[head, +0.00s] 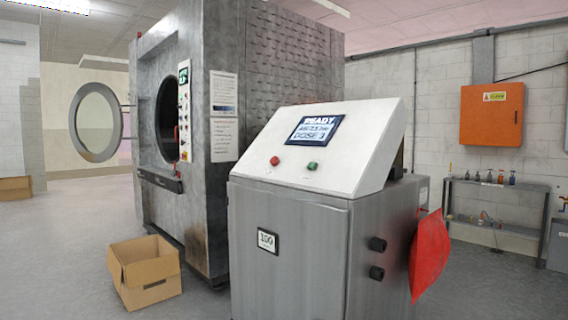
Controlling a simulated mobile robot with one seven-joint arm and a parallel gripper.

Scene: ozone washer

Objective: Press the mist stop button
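A grey console (290,250) with a sloped white top stands in the foreground. On its slope are a red button (275,161) and, to its right, a green button (312,166). Above them a screen (314,129) reads "READY" with "DOSE 3" below. I cannot read any label that says which button is mist stop. The washer behind has a narrow control panel (184,110) with small buttons, too small to tell apart. My gripper is not in view.
The large metal washer (270,55) has its round door (98,122) swung open at left. An open cardboard box (145,272) is on the floor left of the console. A red bag-like thing (430,255) hangs at the console's right side.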

